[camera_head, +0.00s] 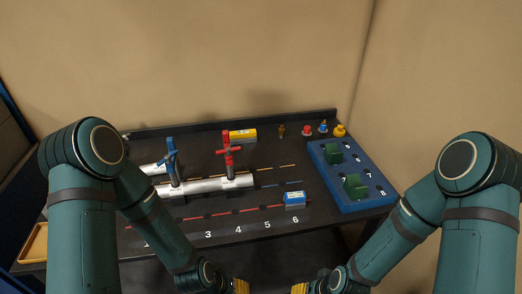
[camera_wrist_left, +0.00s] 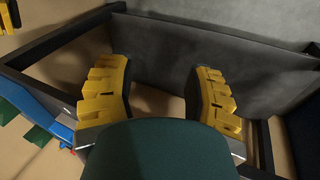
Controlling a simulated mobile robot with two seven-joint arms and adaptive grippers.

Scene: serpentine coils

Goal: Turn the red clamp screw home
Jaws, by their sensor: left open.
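The red clamp screw (camera_head: 229,157) stands upright with its cross handle on a silver pipe (camera_head: 205,185) on the dark table. A blue clamp screw (camera_head: 171,160) stands on the same pipe to its left. My left gripper (camera_head: 240,286) is at the bottom edge of the head view, in front of the table and well away from the red screw. In the left wrist view its yellow fingers (camera_wrist_left: 163,98) are wide apart with nothing between them. My right gripper (camera_head: 300,287) is at the bottom edge too, mostly cut off, so its opening cannot be told.
A blue tray (camera_head: 347,205) with green blocks sits at the table's right. A blue-and-white box (camera_head: 294,199) lies near the number 6. A yellow box (camera_head: 243,134) lies behind the red screw. Small red, blue and yellow parts (camera_head: 323,127) stand at the back right.

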